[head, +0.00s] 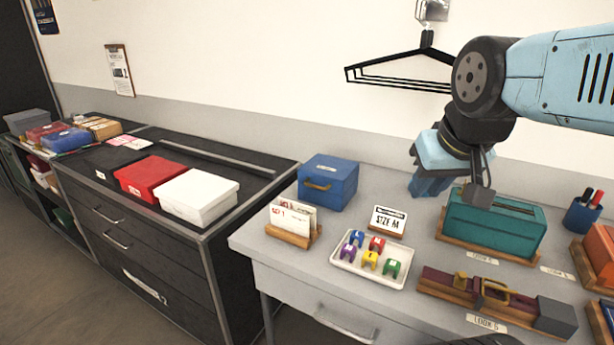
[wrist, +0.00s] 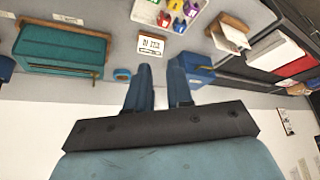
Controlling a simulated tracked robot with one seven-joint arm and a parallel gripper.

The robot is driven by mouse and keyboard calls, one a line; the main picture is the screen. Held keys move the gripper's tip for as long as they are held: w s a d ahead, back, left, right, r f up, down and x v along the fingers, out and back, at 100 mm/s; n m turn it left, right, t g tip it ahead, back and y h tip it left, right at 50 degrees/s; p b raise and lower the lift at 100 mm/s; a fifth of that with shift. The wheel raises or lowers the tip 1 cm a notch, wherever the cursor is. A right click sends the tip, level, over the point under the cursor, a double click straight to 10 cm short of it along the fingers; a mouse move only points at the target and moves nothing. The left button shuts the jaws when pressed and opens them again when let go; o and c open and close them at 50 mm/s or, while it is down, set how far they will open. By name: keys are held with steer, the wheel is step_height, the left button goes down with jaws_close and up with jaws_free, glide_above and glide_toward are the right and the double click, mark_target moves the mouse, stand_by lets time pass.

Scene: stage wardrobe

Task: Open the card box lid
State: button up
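A blue box (head: 328,182) with a brass handle on its front stands at the back left of the grey worktop; its lid looks shut. I take it to be the card box, though no label confirms this. In the wrist view the blue box (wrist: 200,74) lies beside the right finger, partly hidden by it. My gripper (head: 430,186) hangs above the back of the worktop, right of the blue box and left of the teal box, apart from both. The wrist view shows its two blue fingers (wrist: 161,70) spread with nothing between them.
A teal box (head: 494,224) on a wooden base stands right of my gripper. In front are a size sign (head: 388,220), a white tray (head: 345,266) of coloured pieces and a wooden card holder (head: 293,236). A black hanger (head: 400,72) hangs on the wall behind.

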steer(key=n+g+h, duration=0.1)
steer(key=n+g, duration=0.3)
steer(key=n, duration=0.7)
glide_above(312, 185)
steer(key=s+a, duration=0.2)
step_height(312, 185, down, 3)
steer(key=f, duration=0.4)
steer(key=w+d+f, duration=0.1)
steer(key=f, duration=0.8)
steer(key=shift+w+d+f, duration=0.15)
steer(key=shift+w+d, duration=0.2)
steer(key=shift+d, duration=0.05)
jaws_close()
